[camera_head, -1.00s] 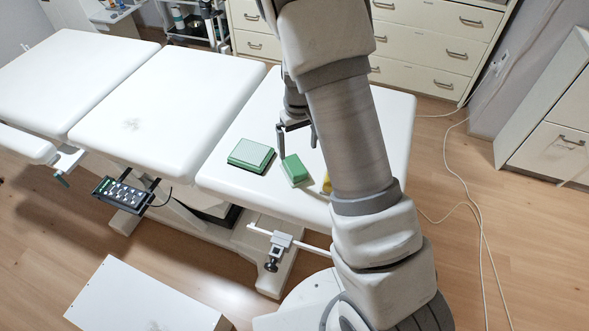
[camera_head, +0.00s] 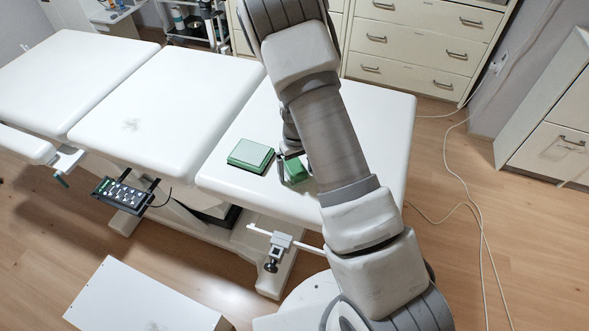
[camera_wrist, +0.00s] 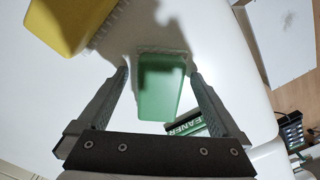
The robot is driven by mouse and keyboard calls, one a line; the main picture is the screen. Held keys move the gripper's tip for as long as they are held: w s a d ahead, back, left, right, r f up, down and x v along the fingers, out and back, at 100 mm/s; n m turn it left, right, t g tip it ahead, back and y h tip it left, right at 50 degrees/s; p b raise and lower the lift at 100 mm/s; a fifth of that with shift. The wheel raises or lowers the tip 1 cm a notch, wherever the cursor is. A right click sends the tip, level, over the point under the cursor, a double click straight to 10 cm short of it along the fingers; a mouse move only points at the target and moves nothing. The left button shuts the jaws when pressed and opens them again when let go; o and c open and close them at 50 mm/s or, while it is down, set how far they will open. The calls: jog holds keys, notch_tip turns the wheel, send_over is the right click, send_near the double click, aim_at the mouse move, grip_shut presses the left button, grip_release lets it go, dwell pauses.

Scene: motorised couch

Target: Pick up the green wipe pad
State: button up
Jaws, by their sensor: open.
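The green wipe pad (camera_head: 296,171) is a small green block with a pale fringe, lying on the white couch section near its front edge. In the wrist view the pad (camera_wrist: 158,97) sits between the two fingers. My gripper (camera_wrist: 159,78) is open, with one finger on each side of the pad and a visible gap at each side. In the head view my gripper (camera_head: 288,168) is low over the couch at the pad, and my arm hides part of both.
A flat green box (camera_head: 250,155) lies just left of the pad; its lettered side (camera_wrist: 185,126) reads "CLEANER" in the wrist view. A yellow block (camera_wrist: 70,22) lies on the other side. A keypad (camera_head: 124,194) hangs at the couch's side. Couch surface (camera_head: 235,187) is otherwise largely clear.

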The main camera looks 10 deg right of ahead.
jog(key=shift+c, duration=0.2)
jog(key=c, duration=1.4)
jog(key=shift+o, duration=0.2)
jog(key=shift+r, duration=0.15)
notch_tip(320, 180, up, 4)
jog(key=shift+f, duration=0.1)
jog(key=s+d+r, duration=0.6)
jog(key=d+r, duration=0.1)
jog(key=d, duration=0.3)
jog(key=w+a+m, duration=0.1)
jog(key=a+m, duration=0.1)
jog(key=a, duration=0.8)
jog(key=shift+w+a+r, duration=0.15)
jog(key=shift+w+r, duration=0.15)
